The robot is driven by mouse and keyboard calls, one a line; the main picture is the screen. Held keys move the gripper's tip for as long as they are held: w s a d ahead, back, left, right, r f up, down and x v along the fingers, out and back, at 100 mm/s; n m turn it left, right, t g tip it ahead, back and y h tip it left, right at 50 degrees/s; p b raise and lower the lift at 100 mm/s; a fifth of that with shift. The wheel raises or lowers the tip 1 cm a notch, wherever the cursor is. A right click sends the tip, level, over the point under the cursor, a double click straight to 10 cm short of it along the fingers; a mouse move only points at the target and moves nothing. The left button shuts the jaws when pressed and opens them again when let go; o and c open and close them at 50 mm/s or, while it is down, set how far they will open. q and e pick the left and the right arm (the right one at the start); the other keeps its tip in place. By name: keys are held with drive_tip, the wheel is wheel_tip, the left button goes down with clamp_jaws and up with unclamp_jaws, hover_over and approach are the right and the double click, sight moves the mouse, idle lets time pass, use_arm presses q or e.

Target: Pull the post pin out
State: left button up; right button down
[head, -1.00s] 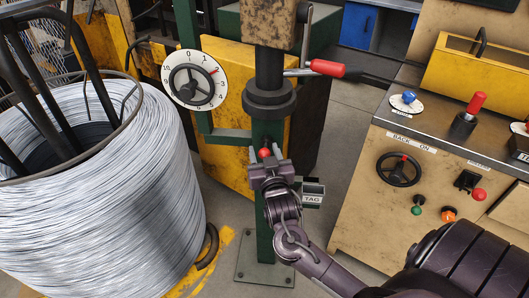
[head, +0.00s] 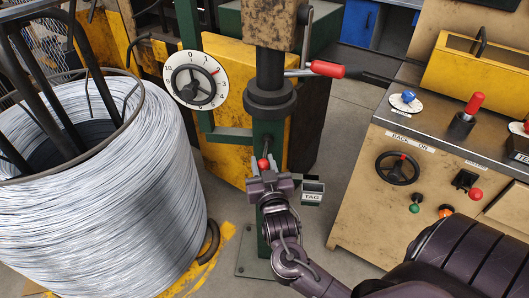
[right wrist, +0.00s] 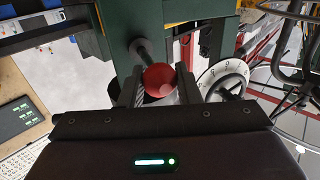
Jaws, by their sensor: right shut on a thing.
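The post pin has a round red knob (head: 263,163) and sits at the front of the green post (head: 268,140). My right gripper (head: 264,170) is shut on the pin at its red knob. In the right wrist view the red knob (right wrist: 159,80) lies between the two dark fingers (right wrist: 158,88). A grey shaft (right wrist: 143,52) shows between the knob and the green post. How much of the shaft is still inside the post is hidden. My left gripper is in neither view.
A white dial with a handwheel (head: 195,80) and a red-handled lever (head: 327,68) are above the gripper. A tag box (head: 312,192) is close on its right. A large wire coil (head: 95,200) stands left, a control console (head: 450,160) right.

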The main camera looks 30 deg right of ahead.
drive_tip(key=shift+a+f, duration=0.1)
drive_tip(key=shift+f, duration=0.05)
drive_tip(key=c, duration=1.3)
unclamp_jaws()
drive_tip(key=shift+c, duration=0.2)
drive_tip(key=shift+o, duration=1.1)
drive_tip(key=shift+s+a, duration=0.1)
drive_tip(key=shift+s, duration=0.05)
drive_tip(key=v, duration=0.7)
drive_tip(key=shift+s+b, duration=0.4)
drive_tip(key=shift+a, duration=0.15)
